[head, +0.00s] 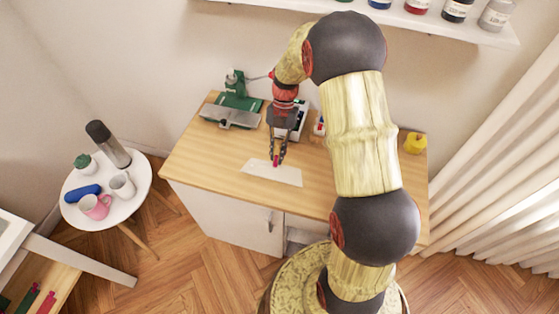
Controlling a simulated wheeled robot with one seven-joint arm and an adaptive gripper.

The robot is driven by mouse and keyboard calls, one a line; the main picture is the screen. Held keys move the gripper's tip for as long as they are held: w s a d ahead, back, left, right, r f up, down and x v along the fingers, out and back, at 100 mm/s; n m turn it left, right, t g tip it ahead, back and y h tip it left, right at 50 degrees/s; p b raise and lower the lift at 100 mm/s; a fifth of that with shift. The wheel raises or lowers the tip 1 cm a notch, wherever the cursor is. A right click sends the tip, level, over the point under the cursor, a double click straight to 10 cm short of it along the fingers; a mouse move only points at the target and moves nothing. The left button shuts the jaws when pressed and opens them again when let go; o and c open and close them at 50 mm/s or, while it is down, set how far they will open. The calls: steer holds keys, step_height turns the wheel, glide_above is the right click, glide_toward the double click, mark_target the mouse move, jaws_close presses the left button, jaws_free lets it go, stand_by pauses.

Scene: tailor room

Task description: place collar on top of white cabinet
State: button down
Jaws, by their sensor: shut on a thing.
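The white cabinet (229,219) stands against the wall in the head view, with a light wooden top (210,160). My gripper (277,158) points down over the middle of this top. It is shut on a small pink-red thing (276,158), mostly hidden between the fingers. This may be the collar, but it is too small to tell. A flat white sheet (285,177) lies on the top directly below my gripper. I cannot tell whether the held thing touches the sheet.
A green and grey machine (236,99) stands at the top's back left. A yellow object (414,143) is at its right end. A round white side table (132,199) with cups and a flask is at left. A shelf (430,20) with jars is above. The top's front left is clear.

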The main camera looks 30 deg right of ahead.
steer(key=shift+d+f+b, duration=0.25)
steer(key=shift+f, duration=0.8)
steer(key=shift+d+f+b, duration=0.2)
steer(key=shift+f+b, duration=0.05)
steer(key=shift+f, duration=0.75)
steer(key=shift+f, duration=0.15)
steer(key=c, duration=1.8)
jaws_free()
steer(key=shift+c, duration=0.2)
